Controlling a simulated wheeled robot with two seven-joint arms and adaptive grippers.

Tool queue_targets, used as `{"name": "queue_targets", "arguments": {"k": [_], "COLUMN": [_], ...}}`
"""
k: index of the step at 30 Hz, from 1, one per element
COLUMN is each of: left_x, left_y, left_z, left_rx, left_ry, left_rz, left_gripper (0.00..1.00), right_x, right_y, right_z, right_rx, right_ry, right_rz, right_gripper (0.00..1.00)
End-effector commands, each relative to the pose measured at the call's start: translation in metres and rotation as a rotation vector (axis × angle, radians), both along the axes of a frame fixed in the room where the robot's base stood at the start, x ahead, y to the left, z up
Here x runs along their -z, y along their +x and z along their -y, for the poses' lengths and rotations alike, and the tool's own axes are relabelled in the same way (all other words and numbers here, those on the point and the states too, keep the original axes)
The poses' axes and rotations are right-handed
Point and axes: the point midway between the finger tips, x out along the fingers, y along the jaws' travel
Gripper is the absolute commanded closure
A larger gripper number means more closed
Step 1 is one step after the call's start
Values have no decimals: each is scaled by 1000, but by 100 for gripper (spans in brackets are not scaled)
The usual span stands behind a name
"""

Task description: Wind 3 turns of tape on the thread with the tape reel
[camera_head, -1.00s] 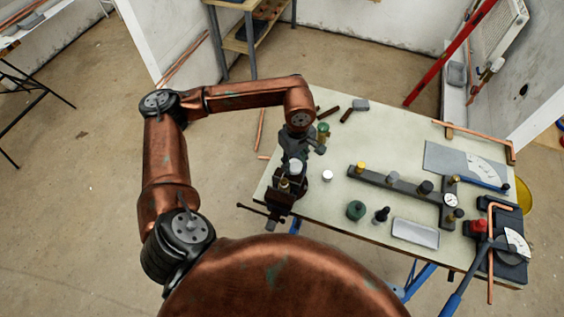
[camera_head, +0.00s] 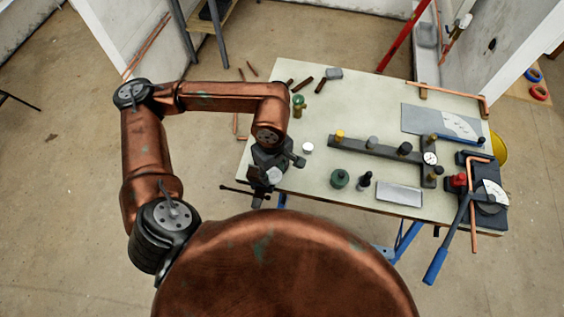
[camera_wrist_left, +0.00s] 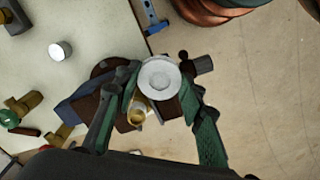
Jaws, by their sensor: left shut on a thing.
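My left gripper (camera_head: 270,172) is over the vise at the near left corner of the table. It is shut on the white tape reel (camera_wrist_left: 158,78), which sits between its two green-grey fingers in the left wrist view. A brass threaded fitting (camera_wrist_left: 137,113) stands in the dark vise (camera_wrist_left: 108,68), just beside the reel in the wrist picture. I cannot tell whether reel and thread touch. The gripper hides the fitting in the head view. My right gripper is not in view.
The table (camera_head: 320,185) bears a small white cylinder (camera_head: 308,148), a dark manifold bar (camera_head: 375,150), a green pot (camera_head: 340,179), a grey tray (camera_head: 399,194) and a pipe bender (camera_head: 480,195). The vise handle (camera_head: 235,190) juts out left past the table edge.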

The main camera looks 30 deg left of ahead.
Motion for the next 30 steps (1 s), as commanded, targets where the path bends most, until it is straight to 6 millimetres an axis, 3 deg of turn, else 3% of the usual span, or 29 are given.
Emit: {"name": "queue_targets", "arguments": {"k": [7,18,30], "left_x": [2,3,-63], "left_y": [-24,-22,-21], "left_z": [-31,-87,-84], "left_rx": [-4,-7,1], "left_ry": [4,4,-1], "left_rz": [-1,-3,2], "left_gripper": [77,77,77], "right_x": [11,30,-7], "right_y": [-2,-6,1], "right_z": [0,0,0], "right_rx": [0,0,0], "right_ry": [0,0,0], "right_rz": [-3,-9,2], "right_gripper": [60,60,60]}}
